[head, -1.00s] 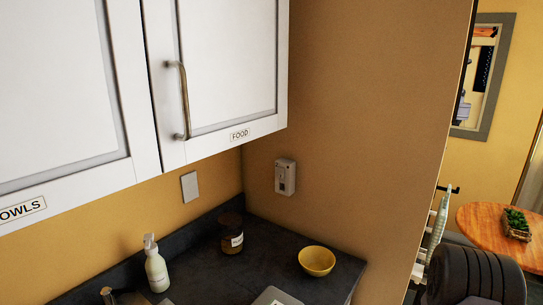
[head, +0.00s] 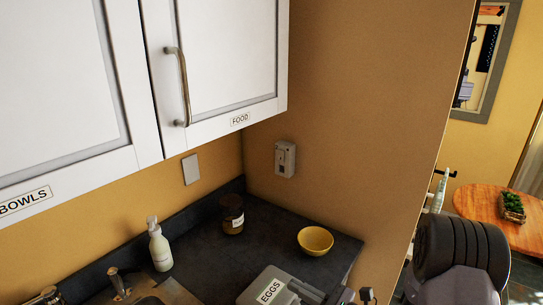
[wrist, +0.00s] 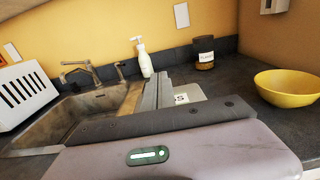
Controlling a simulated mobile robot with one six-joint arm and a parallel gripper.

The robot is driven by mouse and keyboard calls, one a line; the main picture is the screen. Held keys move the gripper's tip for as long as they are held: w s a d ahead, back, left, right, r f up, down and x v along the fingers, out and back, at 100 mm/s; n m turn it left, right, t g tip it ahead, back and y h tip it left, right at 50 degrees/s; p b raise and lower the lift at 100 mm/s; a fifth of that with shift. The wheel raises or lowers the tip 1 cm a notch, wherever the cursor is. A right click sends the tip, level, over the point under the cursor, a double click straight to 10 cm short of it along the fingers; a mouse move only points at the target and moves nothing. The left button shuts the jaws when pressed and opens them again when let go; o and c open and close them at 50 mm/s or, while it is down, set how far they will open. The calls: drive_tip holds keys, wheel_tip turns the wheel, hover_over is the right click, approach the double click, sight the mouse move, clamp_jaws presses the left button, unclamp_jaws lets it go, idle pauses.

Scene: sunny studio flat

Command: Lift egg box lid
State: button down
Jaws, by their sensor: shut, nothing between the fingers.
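The egg box (head: 262,286) is a light grey box with an "EGGS" label on its top. It sits on the dark counter at the bottom edge of the head view, which cuts off part of it. Its lid appears down. In the wrist view the egg box (wrist: 188,94) shows just behind my gripper, with most of its label hidden. My gripper (wrist: 160,82) is shut and empty, with its fingers over the near side of the box. I cannot tell whether they touch the lid. In the head view my gripper (head: 299,287) is right beside the box.
A yellow bowl (head: 315,240) stands right of the box, with a dark jar (head: 231,214) behind. A soap bottle (head: 159,245) stands by the sink (wrist: 70,116). A white rack (wrist: 24,93) is at the far left. White cupboards (head: 220,60) hang above.

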drive_tip(key=shift+w+a+r+p, duration=0.25)
drive_tip(key=shift+a+r+p, duration=0.1)
drive_tip(key=shift+r, duration=0.15)
drive_tip(key=shift+w+a+r+p, duration=0.25)
drive_tip(key=shift+a+r+p, duration=0.05)
drive_tip(key=shift+r, duration=0.2)
drive_tip(key=shift+r, duration=0.1)
drive_tip(key=w+a, duration=0.1)
drive_tip(key=a+r+p, duration=0.1)
drive_tip(key=w+a+r+p, duration=0.1)
drive_tip(key=shift+w+a+r, duration=0.25)
drive_tip(key=shift+w+a, duration=0.05)
drive_tip(key=x, duration=0.5)
drive_tip(key=shift+r+p, duration=0.4)
idle(0.4)
